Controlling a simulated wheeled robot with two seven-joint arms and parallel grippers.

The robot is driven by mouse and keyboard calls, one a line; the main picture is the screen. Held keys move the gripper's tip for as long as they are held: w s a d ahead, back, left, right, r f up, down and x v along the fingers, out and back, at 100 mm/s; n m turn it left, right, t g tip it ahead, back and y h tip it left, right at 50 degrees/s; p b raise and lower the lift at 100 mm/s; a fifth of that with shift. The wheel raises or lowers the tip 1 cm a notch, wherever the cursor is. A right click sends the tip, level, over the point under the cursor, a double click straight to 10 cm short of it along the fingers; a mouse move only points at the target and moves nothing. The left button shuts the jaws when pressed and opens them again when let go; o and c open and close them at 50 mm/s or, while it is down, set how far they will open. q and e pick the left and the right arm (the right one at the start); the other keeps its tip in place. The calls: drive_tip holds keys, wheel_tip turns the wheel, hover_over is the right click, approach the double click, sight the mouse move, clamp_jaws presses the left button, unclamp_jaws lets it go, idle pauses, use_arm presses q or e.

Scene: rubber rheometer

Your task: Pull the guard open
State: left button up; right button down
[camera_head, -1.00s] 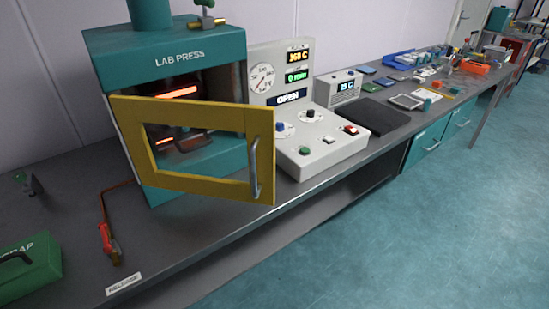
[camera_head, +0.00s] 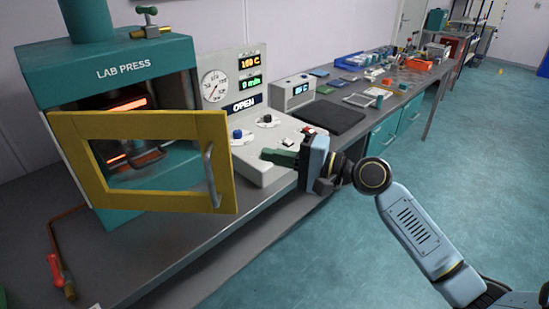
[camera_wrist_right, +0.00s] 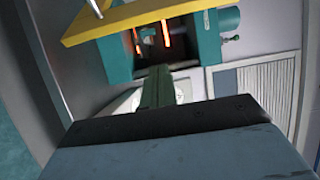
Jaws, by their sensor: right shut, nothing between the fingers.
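The guard (camera_head: 225,165) is a yellow frame on the front of the teal lab press (camera_head: 122,67). It stands swung out from the press, with a gap at its right side. Its grey bar handle (camera_head: 211,176) is on the right side. My right gripper (camera_head: 266,155) is shut and empty, in front of the control panel, to the right of the handle and apart from it. In the right wrist view the closed green fingers (camera_wrist_right: 157,90) point toward the press, and the guard (camera_wrist_right: 130,20) crosses the top. My left gripper is not in view.
The control panel (camera_head: 258,175), with knobs and a display reading OPEN, is close by my right gripper. A black pad (camera_head: 331,117) and small items lie farther along the bench. A red-handled lever (camera_head: 56,270) is at the lower left. The floor in front is clear.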

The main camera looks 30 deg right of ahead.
drive_tip(key=w+a+p, duration=0.1)
drive_tip(key=a+p, duration=0.1)
drive_tip(key=a, duration=0.4)
drive_tip(key=shift+w+a, duration=0.35)
drive_tip(key=shift+a, duration=0.05)
